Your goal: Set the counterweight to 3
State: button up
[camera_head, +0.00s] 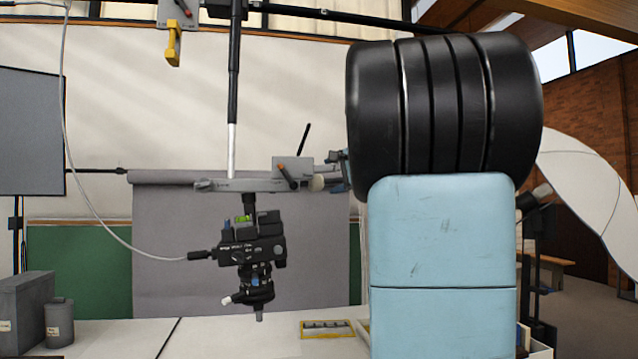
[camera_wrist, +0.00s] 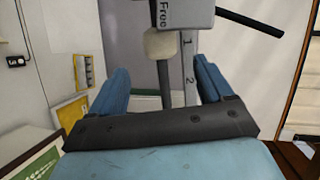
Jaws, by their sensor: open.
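A grey horizontal arm (camera_head: 240,185) hangs from a vertical pole, with a black camera rig (camera_head: 250,245) below it. A grey block with a black lever sits at its right end (camera_head: 292,171). In the wrist view, the grey block (camera_wrist: 186,13) bears the word "Free", and a grey scale bar (camera_wrist: 189,62) shows 1 and 2; no 3 is visible. A pale round knob (camera_wrist: 160,44) on a dark rod is beside the bar. I cannot tell which part is the counterweight. My gripper (camera_wrist: 160,80) is open, its blue fingers apart, with the rod and bar beyond them.
A white table (camera_head: 230,338) holds a yellow-framed tray (camera_head: 327,329) and grey containers (camera_head: 27,310). A grey backdrop (camera_head: 180,250) hangs behind. A white cable (camera_head: 90,210) runs to the camera rig. A white umbrella (camera_head: 590,190) is at right. My arm hides much of the right side.

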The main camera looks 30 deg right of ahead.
aim_at(322, 180)
jog(key=x, duration=0.8)
jog(key=shift+s, duration=0.1)
